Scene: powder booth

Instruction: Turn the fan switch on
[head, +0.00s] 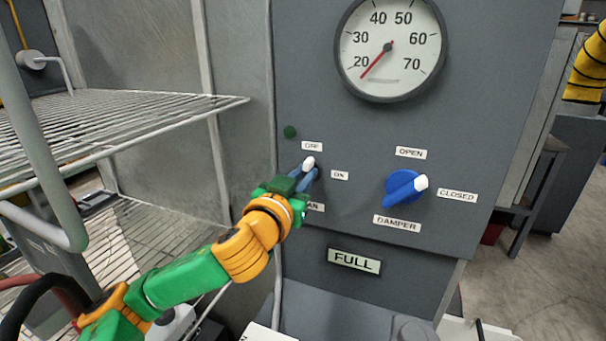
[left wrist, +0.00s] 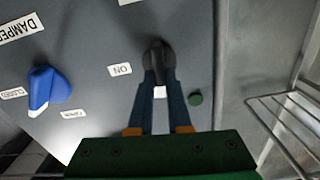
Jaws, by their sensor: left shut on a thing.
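The fan switch (head: 308,163) is a small knob on the grey panel, its white tip showing just below the OFF label (head: 312,146), with the ON label (head: 340,175) to its right. My left gripper (head: 306,176) reaches in from the lower left and is shut on the switch. In the left wrist view the dark knob (left wrist: 158,53) sits between the fingertips of my left gripper (left wrist: 157,72), and a small white patch shows between the fingers. The FAN label is partly hidden behind the gripper. My right gripper is not in view.
A blue damper knob (head: 402,187) sits to the right, its white tip towards CLOSED. A round gauge (head: 391,48) is above, its needle near 20. A dark green lamp (head: 290,132) is up and left of the switch. A wire shelf (head: 130,117) juts out at left.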

